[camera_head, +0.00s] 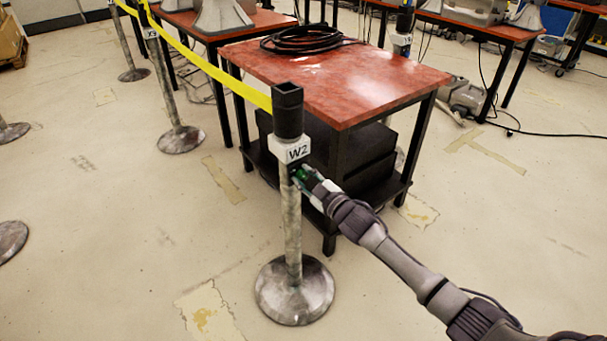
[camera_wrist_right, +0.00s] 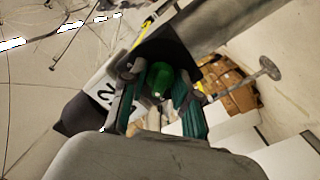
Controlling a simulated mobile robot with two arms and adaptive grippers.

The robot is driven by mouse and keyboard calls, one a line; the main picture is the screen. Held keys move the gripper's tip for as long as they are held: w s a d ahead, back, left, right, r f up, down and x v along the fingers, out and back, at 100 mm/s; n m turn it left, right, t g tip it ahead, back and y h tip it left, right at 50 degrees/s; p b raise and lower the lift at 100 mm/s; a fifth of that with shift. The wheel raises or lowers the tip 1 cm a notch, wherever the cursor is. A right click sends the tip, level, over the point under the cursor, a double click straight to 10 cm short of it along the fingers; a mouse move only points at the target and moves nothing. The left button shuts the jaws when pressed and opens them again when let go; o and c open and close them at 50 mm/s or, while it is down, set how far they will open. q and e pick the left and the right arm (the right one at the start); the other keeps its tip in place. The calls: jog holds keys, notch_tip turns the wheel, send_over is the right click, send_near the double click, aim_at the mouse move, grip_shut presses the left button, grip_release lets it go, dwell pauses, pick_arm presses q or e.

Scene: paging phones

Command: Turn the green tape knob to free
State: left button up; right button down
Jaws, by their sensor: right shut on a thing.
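The green tape knob (camera_wrist_right: 160,80) is on the post marked W2, just below its white label (camera_head: 292,150). In the head view the knob is mostly hidden by my right gripper (camera_head: 306,178), which reaches in from the right. In the right wrist view my right gripper (camera_wrist_right: 157,95) has its two fingers on either side of the knob, shut on it. The black post head (camera_head: 288,110) stands upright on a metal pole with a round base (camera_head: 294,291). The knob's setting cannot be read. My left gripper is not in view.
A red-topped table (camera_head: 345,80) with a coiled black cable (camera_head: 302,39) stands right behind the post. Yellow tape (camera_head: 215,70) runs from the post head to another post (camera_head: 168,85) at the back left.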

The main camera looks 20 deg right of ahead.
jog(key=shift+n, duration=0.9)
jog(key=shift+f, duration=0.1)
jog(key=c, duration=1.2)
grip_release()
jog(key=v, duration=1.2)
